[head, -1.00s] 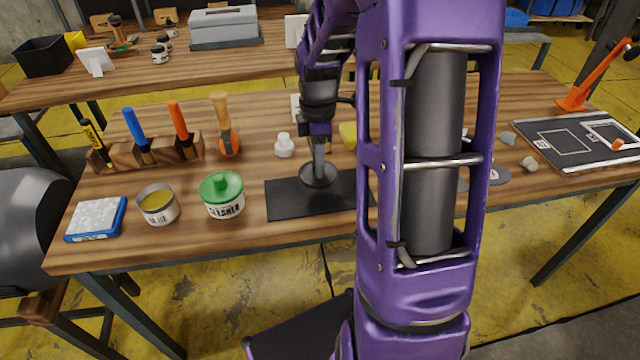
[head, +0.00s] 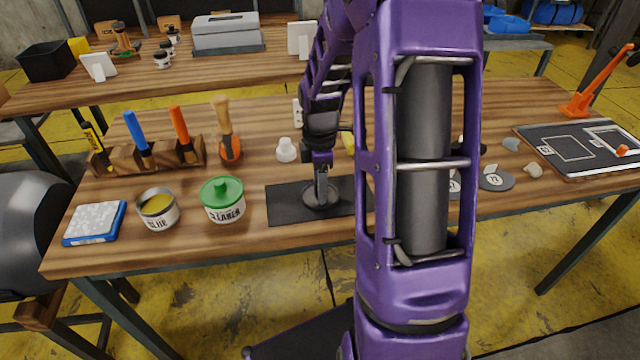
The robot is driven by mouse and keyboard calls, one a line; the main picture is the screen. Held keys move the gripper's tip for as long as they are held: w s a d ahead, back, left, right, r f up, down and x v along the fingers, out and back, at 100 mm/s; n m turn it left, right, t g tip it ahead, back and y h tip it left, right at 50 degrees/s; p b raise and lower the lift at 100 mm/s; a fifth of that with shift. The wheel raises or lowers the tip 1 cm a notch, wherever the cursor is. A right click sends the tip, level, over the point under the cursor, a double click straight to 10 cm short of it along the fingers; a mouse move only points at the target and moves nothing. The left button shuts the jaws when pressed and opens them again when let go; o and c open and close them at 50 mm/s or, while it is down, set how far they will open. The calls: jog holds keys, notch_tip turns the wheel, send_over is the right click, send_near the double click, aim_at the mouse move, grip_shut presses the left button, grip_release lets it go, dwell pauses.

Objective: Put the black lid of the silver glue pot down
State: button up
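The black lid (head: 313,201) is a round dark disc at my gripper's fingertips, over the black mat (head: 285,207) at the table's front. It looks flat and low, at or very near the mat; I cannot tell whether it touches. My gripper (head: 320,186) points down and appears shut on the lid's knob, which the fingers mostly hide. The silver glue pot (head: 159,211) stands open at the left, with yellow-brown glue inside.
A cleaner pot (head: 223,203) with a green lid stands between the glue pot and the mat. A blue-edged box (head: 95,223) lies far left. Behind are a wooden tool rack (head: 150,157), a brush (head: 227,135) and a white bottle (head: 286,150). My arm hides the mat's right side.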

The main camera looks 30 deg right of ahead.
notch_tip(320, 180, up, 12)
jog(key=p, duration=0.2)
jog(key=shift+r+p, duration=0.2)
jog(key=shift+p, duration=0.1)
dwell(0.6)
